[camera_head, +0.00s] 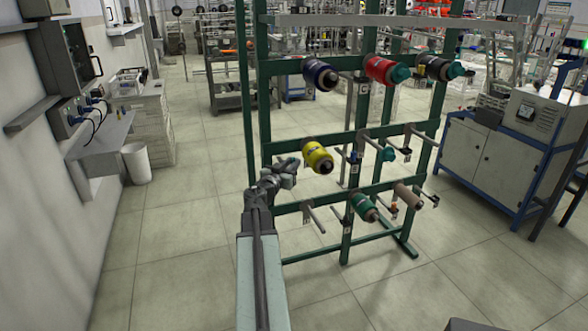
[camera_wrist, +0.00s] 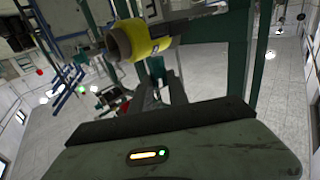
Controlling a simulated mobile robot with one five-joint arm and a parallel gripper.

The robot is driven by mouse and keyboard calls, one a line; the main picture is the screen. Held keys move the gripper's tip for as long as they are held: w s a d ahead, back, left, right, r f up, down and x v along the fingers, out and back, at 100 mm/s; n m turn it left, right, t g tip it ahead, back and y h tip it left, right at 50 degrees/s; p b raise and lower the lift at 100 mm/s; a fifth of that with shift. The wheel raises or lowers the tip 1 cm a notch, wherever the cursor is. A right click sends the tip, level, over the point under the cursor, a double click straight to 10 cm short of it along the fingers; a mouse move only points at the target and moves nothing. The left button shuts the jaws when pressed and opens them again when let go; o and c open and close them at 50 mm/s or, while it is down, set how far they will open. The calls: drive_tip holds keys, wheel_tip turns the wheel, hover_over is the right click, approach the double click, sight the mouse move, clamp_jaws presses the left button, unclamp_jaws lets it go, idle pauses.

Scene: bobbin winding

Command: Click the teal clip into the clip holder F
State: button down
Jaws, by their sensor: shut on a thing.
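My gripper (camera_head: 287,172) is at the left side of the green rack, close to the left of the yellow bobbin (camera_head: 318,157) in the middle row. In the wrist view the yellow bobbin (camera_wrist: 145,40) is just ahead at the top. The letter F is not legible, so I cannot tell which holder is F.
The green rack (camera_head: 258,95) carries several bobbins, including a red one (camera_head: 383,70) and a green one (camera_head: 363,207), plus bare pegs. A blue-framed cabinet (camera_head: 485,160) stands at the right. A white bin (camera_head: 137,163) stands at the left. The floor before the rack is clear.

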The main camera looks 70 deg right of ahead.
drive_tip(key=shift+w+d, duration=1.1)
drive_tip(key=shift+d, duration=0.1)
drive_tip(key=shift+w, duration=0.2)
idle(0.5)
drive_tip(key=shift+f+b, duration=1.7)
drive_tip(key=shift+b, duration=0.05)
drive_tip(key=c, duration=1.2)
unclamp_jaws()
drive_tip(key=shift+r, duration=0.1)
drive_tip(key=shift+a, duration=0.1)
